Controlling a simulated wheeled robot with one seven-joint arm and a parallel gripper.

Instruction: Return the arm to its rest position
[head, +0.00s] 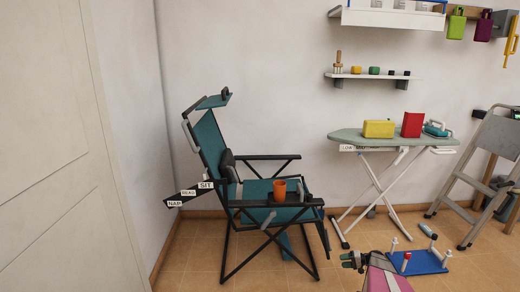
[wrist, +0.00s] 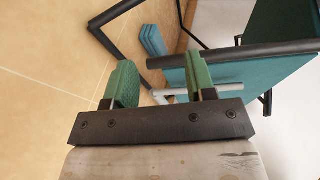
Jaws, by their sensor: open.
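My gripper (head: 347,261) is low in the head view, just right of the folding chair's front legs and above the tiled floor. In the wrist view its two green fingers (wrist: 160,80) stand apart with nothing between them. Beyond the fingers are a dark chair tube, teal fabric and floor tiles. The teal folding chair (head: 210,142) stands left of my gripper in the head view. An orange cup (head: 279,190) sits on it.
An ironing board (head: 350,136) bears a yellow box (head: 378,129), a red box (head: 411,125) and a teal iron (head: 436,130). A blue board (head: 416,262) with pegs lies on the floor right of my gripper. A stepladder (head: 490,160) stands at right. A wall shelf (head: 375,76) holds small items.

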